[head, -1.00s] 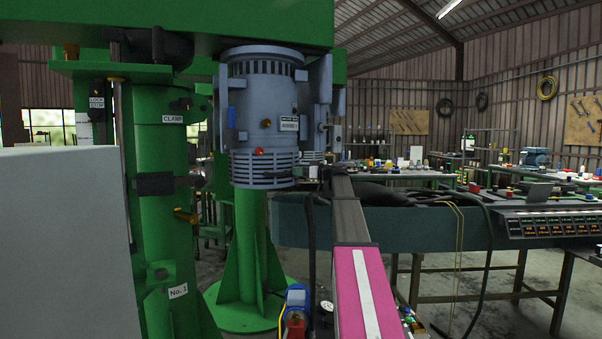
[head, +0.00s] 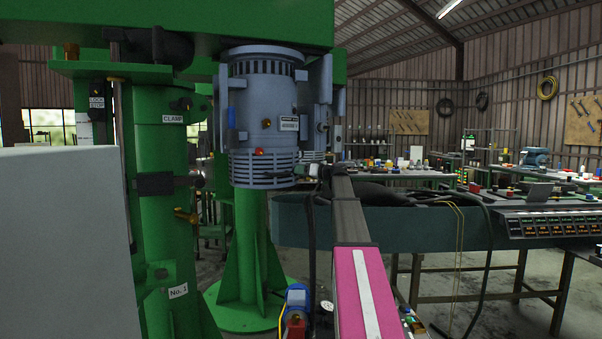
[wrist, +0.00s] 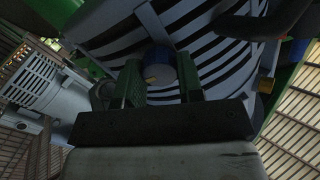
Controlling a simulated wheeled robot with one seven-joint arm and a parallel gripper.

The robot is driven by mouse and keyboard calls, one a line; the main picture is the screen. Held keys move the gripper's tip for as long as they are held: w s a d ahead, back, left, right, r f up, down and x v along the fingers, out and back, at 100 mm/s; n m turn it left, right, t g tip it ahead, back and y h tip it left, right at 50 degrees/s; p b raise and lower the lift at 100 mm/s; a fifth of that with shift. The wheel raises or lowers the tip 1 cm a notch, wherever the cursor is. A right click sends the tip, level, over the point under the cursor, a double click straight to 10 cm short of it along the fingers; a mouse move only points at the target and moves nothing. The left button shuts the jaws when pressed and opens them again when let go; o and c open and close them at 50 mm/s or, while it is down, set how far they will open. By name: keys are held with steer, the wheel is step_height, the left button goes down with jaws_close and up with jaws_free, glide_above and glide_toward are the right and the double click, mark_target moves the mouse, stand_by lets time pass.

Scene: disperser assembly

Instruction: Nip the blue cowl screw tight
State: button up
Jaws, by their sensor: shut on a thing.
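The blue cowl screw (wrist: 159,66) shows in the wrist view as a blue round head with a grey face and a small yellow mark. It sits against the slotted cowl (wrist: 205,58) of the grey-blue motor. My gripper (wrist: 161,84) has one finger on each side of the screw head and is shut on it. In the head view the motor (head: 262,95) hangs under the green frame, with its slotted cowl (head: 262,170) at the bottom. My gripper's end (head: 316,171) is at the cowl's right side there. The screw itself is hidden in that view.
A red screw (head: 259,151) and a brass fitting (head: 266,123) are on the motor's near side. A green column (head: 160,220) stands left of it. Dark cables hang near my arm.

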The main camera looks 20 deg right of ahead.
steer(key=m, duration=1.8)
steer(key=shift+m, duration=0.3)
stand_by(0.4)
steer(key=o, duration=0.9)
steer(key=v, duration=1)
steer(key=shift+s+d, duration=0.25)
steer(key=shift+s, duration=0.1)
